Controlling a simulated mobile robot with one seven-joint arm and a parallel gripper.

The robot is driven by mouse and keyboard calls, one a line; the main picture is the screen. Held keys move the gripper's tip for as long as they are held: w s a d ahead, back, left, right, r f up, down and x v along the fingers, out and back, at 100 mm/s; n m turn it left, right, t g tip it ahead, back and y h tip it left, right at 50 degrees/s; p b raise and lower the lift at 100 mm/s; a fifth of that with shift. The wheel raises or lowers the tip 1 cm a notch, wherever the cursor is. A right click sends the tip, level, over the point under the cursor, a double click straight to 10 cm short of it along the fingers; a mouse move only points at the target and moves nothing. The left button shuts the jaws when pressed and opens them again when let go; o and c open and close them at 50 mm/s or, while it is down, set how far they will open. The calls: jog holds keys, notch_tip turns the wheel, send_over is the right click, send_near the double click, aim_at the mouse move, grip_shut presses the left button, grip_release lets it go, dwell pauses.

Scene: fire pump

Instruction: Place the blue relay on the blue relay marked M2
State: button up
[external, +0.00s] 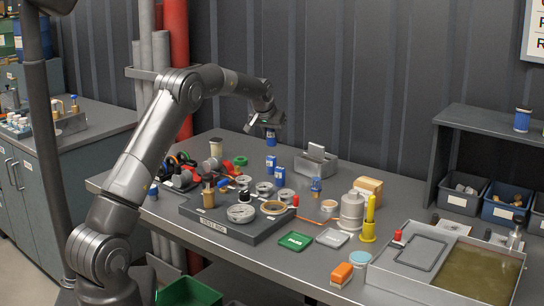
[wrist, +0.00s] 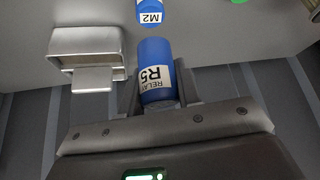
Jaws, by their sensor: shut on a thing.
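My gripper (external: 269,128) is shut on a blue relay (wrist: 154,68) with a white label reading "RELAY R5". In the external view this held relay (external: 270,138) hangs upright above the back of the table. The blue relay marked M2 (wrist: 150,12) is at the top edge of the wrist view, partly cut off, apart from the held one. In the external view two blue relays stand on the table below my gripper, one farther back (external: 271,161) and one nearer the front (external: 280,177). Their markings are too small to read there.
A metal box with a slot (external: 316,164) stands close to the right of the relays; it also shows in the wrist view (wrist: 95,48). A green ring (external: 240,160) lies to the left. A grey test jig (external: 235,222) with round parts is in front. The corrugated wall (external: 310,80) is behind.

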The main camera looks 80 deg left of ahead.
aim_at(272, 145)
jog(key=shift+f, duration=2.05)
jog(key=shift+f, duration=0.1)
jog(key=o, duration=1)
jog(key=shift+r, duration=0.25)
jog(key=v, duration=1.1)
jog(key=shift+s+d+r, duration=0.15)
jog(key=shift+r, duration=0.15)
